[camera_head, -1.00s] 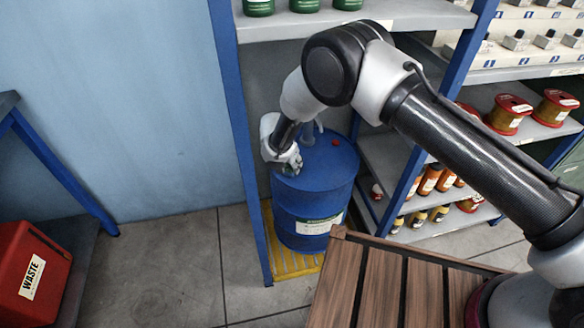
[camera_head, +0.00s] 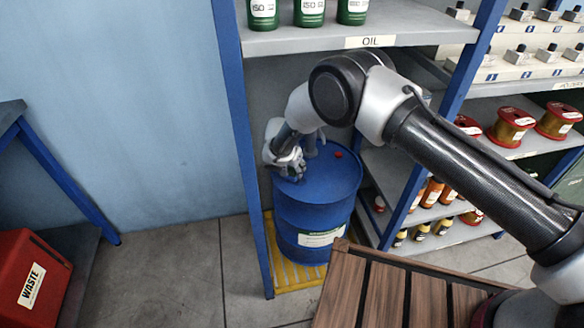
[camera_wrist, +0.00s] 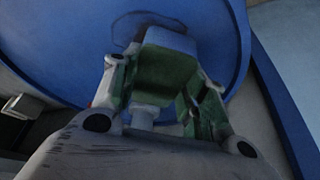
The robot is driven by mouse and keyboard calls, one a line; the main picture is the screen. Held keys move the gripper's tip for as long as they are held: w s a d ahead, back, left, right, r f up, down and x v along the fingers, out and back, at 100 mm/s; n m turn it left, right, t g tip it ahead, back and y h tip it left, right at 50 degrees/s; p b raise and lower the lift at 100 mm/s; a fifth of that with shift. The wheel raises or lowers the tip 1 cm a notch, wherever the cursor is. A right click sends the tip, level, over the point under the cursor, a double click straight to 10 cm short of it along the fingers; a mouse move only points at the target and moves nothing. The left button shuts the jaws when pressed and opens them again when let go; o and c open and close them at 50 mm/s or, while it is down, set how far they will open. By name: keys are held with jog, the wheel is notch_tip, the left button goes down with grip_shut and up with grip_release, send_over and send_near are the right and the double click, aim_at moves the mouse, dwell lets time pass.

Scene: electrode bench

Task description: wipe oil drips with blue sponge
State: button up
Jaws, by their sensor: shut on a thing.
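A blue drum (camera_head: 335,188) stands under the oil shelf; its lid fills much of the wrist view (camera_wrist: 60,40). My gripper (camera_head: 292,172) is at the left part of the lid. In the wrist view my gripper (camera_wrist: 160,82) is shut on the sponge (camera_wrist: 170,42), a block with a blue-grey end and a green-looking side between the fingers. The sponge's far end is at the lid; I cannot tell how firmly it touches. A dark-edged oil patch (camera_wrist: 128,24) shows on the lid around that end. The sponge is mostly hidden in the head view.
A blue shelf post (camera_head: 240,150) rises close left of the drum. The oil shelf (camera_head: 300,40) with green cans is above. A yellow grate (camera_head: 296,276) lies under the drum. A brown slatted surface (camera_head: 385,295) is in front, a red waste bin (camera_head: 30,275) at left.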

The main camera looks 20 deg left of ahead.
aim_at(300, 187)
jog(key=shift+s+d+f, duration=0.15)
jog(key=shift+s+d, duration=0.5)
jog(key=shift+s, duration=0.3)
jog(key=shift+s+d+f, duration=0.1)
jog(key=shift+s+d, duration=0.5)
jog(key=shift+s, duration=0.35)
jog(key=shift+s+d+r, duration=0.1)
jog(key=shift+s+d, duration=0.25)
jog(key=shift+s, duration=0.25)
jog(key=shift+s+d+r, duration=0.1)
jog(key=shift+s+d, duration=0.2)
jog(key=shift+s, duration=0.25)
jog(key=shift+w+a+r, duration=0.1)
jog(key=shift+w+a, duration=0.45)
jog(key=shift+w, duration=0.35)
jog(key=shift+w+a+r, duration=0.1)
jog(key=shift+w+a, duration=0.45)
jog(key=shift+w, duration=0.35)
jog(key=shift+w+a+f, duration=0.1)
jog(key=shift+w+a, duration=0.4)
jog(key=shift+w, duration=0.3)
jog(key=shift+w+a+f, duration=0.1)
jog(key=shift+w+a, duration=0.4)
jog(key=shift+w, duration=0.25)
jog(key=shift+r, duration=0.1)
jog(key=shift+r, duration=2.95)
